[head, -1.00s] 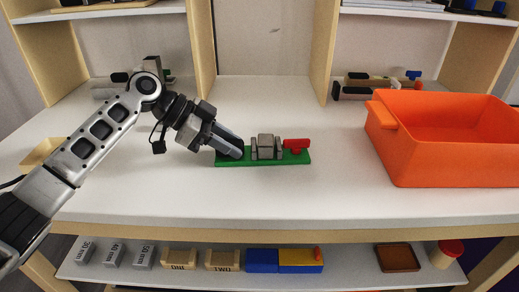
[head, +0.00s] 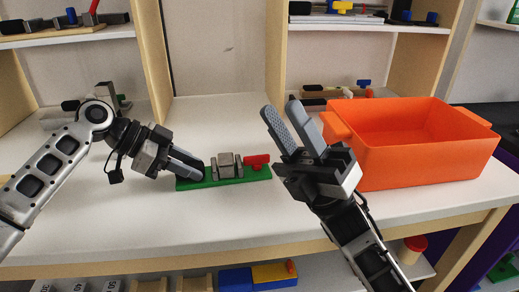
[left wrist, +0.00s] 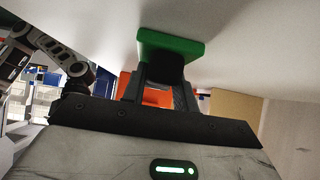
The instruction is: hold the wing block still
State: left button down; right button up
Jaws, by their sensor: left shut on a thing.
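The wing block, which I take to be the piece with a green base (head: 235,181), lies on the white tabletop. A grey block (head: 226,166) sits mid-base, with a red part (head: 257,161) at its right end. My left gripper (head: 197,172) is at the base's left end, shut on a black part; in the left wrist view this black part (left wrist: 167,68) is between the fingers, against the green base (left wrist: 170,43). My right gripper (head: 280,108) is raised to the right of the piece, its fingers apart and empty.
An orange bin (head: 420,160) stands on the table at the right, behind my right forearm. Shelves with small parts are at the back and below the front edge. The tabletop between the piece and the front edge is clear.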

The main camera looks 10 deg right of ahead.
jog(key=a+f+n+g+h, duration=0.1)
jog(key=a+n+g+h, duration=0.4)
jog(key=a+n+g, duration=0.8)
jog(key=n+t+h, duration=0.2)
jog(key=t+h, duration=0.1)
jog(key=h, duration=1.6)
send_near(257, 156)
jog(key=x, duration=0.8)
jog(key=shift+f, duration=0.25)
grip_shut()
